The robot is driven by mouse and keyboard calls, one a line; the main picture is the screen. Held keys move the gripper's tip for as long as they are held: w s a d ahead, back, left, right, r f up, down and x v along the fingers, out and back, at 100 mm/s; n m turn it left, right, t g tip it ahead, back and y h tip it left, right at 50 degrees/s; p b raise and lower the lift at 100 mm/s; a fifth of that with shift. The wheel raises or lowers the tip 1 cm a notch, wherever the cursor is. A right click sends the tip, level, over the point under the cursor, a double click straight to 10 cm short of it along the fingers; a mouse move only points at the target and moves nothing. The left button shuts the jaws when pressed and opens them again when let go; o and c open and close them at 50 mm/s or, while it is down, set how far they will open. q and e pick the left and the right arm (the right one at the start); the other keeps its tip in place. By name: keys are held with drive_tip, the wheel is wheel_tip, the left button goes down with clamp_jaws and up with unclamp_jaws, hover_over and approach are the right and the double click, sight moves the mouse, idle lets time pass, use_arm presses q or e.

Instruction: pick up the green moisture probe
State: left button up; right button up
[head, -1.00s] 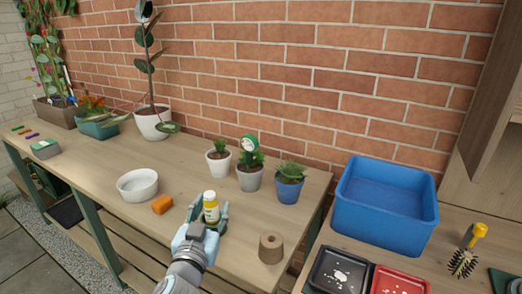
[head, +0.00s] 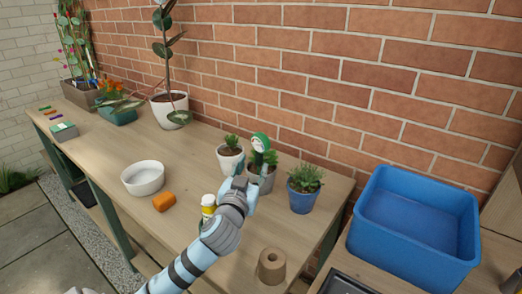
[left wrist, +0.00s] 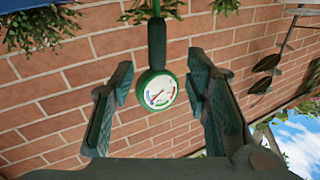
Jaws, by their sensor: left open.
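The green moisture probe (head: 261,142) stands upright in the middle small pot, a grey one (head: 268,184), its round dial above the plant. My left gripper (head: 251,173) is open right in front of that pot. In the left wrist view, which looks upside down, the probe's white-faced dial (left wrist: 158,92) lies between the two spread fingers of my gripper (left wrist: 158,75), with a gap on both sides. Its dark stem runs up the picture towards the leaves. My right gripper is not in view.
A white potted plant (head: 229,160) is close on the left and a blue potted plant (head: 303,190) on the right. A twine roll (head: 272,265), orange sponge (head: 164,202) and white bowl (head: 143,177) are nearby.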

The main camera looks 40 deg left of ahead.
sight(259, 157)
use_arm(q)
drive_tip(key=b+x, duration=0.1)
drive_tip(key=x, duration=0.6)
drive_tip(key=shift+w+d, duration=0.1)
drive_tip(key=shift+d, duration=0.05)
clamp_jaws()
